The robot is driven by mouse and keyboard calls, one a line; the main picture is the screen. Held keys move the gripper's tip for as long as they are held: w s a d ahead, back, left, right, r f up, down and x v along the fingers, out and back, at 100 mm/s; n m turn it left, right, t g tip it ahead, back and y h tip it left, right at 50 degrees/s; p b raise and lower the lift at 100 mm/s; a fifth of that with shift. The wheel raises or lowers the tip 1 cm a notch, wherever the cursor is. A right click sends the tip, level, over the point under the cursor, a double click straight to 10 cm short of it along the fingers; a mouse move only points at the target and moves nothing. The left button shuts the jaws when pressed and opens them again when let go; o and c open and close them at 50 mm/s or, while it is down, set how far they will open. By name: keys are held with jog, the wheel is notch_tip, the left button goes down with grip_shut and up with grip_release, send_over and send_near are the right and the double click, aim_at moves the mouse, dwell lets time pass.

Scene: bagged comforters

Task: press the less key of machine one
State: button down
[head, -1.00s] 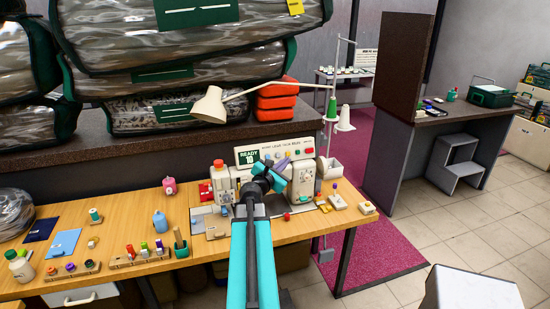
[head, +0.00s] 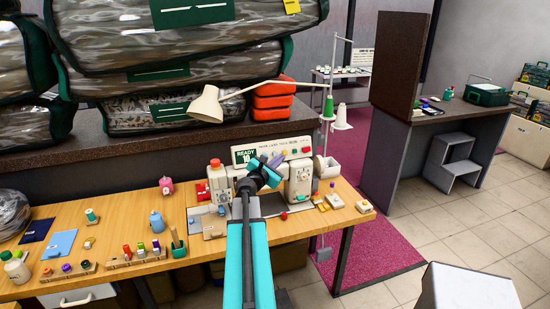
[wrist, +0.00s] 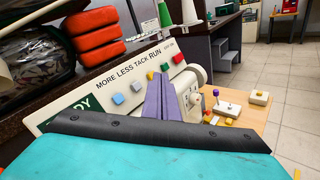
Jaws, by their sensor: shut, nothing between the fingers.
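Machine one is a cream sewing machine (head: 218,183) on the wooden table, with a READY 10 display (head: 245,157). In the wrist view its panel (wrist: 88,97) reads MORE LESS TACK RUN, with a further small label. The less key (wrist: 136,87) is light grey, under LESS, between a blue key (wrist: 118,98) and a yellow key (wrist: 150,76). Green and red keys follow to the right. My gripper (wrist: 158,80) has purple fingers, shut and empty, right of the less key, near the yellow and green keys. It also shows before the panel (head: 277,160); contact cannot be told.
A beige lamp (head: 206,105) arches above the machine. A thread stand (head: 328,110) with cones is behind at right. Spools and bottles (head: 140,252) stand on the table's left part. Bagged comforters (head: 170,45) are stacked on the shelf behind.

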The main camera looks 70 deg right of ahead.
jog(key=w+d, duration=0.1)
jog(key=w+d+f+b, duration=0.1)
jog(key=d, duration=0.1)
jog(key=shift+w+d+f, duration=0.1)
jog(key=shift+w+f, duration=0.1)
jog(key=shift+w, duration=0.15)
jog(key=shift+w+d+f+b, duration=0.2)
jog(key=shift+w+d+b, duration=0.15)
jog(key=shift+w+d, duration=0.2)
dwell(3.2)
jog(key=shift+s+a, duration=0.1)
jog(key=shift+s, duration=0.05)
dwell(0.4)
jog(key=shift+s+a+r, duration=0.2)
jog(key=shift+s+a, duration=0.15)
jog(key=shift+a, duration=0.1)
jog(key=s+a, duration=0.1)
jog(key=s+a+r, duration=0.1)
jog(key=s+a, duration=0.1)
jog(key=shift+a+r+p, duration=0.3)
jog(key=shift+a+p, duration=0.05)
dwell(0.6)
dwell(0.4)
